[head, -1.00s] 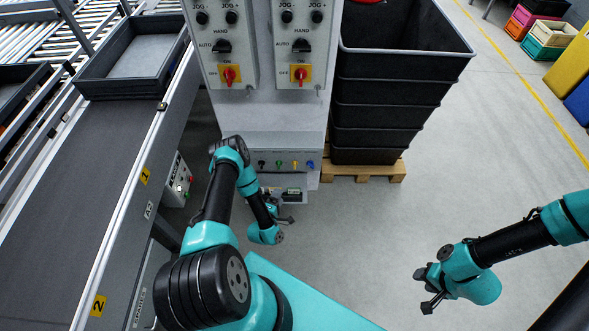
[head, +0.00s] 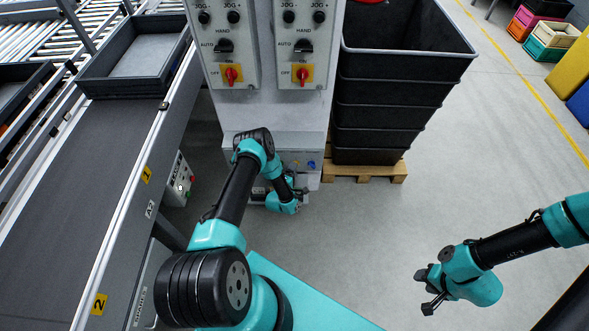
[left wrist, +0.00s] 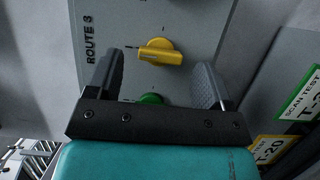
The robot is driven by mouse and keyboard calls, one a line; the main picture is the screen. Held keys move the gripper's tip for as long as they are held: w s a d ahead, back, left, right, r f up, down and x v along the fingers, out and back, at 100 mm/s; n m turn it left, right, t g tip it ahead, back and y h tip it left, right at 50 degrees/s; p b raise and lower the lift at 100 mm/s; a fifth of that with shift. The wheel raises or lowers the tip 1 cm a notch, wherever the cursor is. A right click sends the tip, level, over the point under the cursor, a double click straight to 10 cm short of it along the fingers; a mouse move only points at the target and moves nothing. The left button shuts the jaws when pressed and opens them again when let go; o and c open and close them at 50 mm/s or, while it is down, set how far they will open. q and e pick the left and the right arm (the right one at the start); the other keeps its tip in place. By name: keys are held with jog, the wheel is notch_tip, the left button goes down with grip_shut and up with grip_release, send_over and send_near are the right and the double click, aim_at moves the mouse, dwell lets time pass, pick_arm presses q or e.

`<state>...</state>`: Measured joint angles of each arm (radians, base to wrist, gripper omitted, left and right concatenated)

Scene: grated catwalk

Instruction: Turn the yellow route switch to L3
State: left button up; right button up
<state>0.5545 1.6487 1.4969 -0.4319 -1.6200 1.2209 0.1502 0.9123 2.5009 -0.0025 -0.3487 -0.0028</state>
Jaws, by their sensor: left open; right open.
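The yellow route switch (left wrist: 161,52) is a round knob with a bar handle on a grey panel, the bar lying nearly crosswise in the left wrist view. "ROUTE 3" is printed to its left; I cannot read the position marks. My left gripper (left wrist: 160,66) is open, its two dark fingers apart on either side of the yellow switch, with no visible contact. In the head view my left arm covers much of the knob row, and the left fingers are hard to make out there. My right gripper (head: 423,290) is open and empty over the floor at right.
A green knob (left wrist: 150,99) sits below the yellow one in the left wrist view, and a blue knob (head: 311,164) shows in the head view. Red switches (head: 303,75) are higher on the cabinet. Black crates (head: 395,100) stand to the right, a conveyor (head: 80,190) to the left.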

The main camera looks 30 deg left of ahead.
pick_arm(q)
jog(key=shift+w+a, duration=0.15)
jog(key=shift+w, duration=0.75)
jog(key=c, duration=0.9)
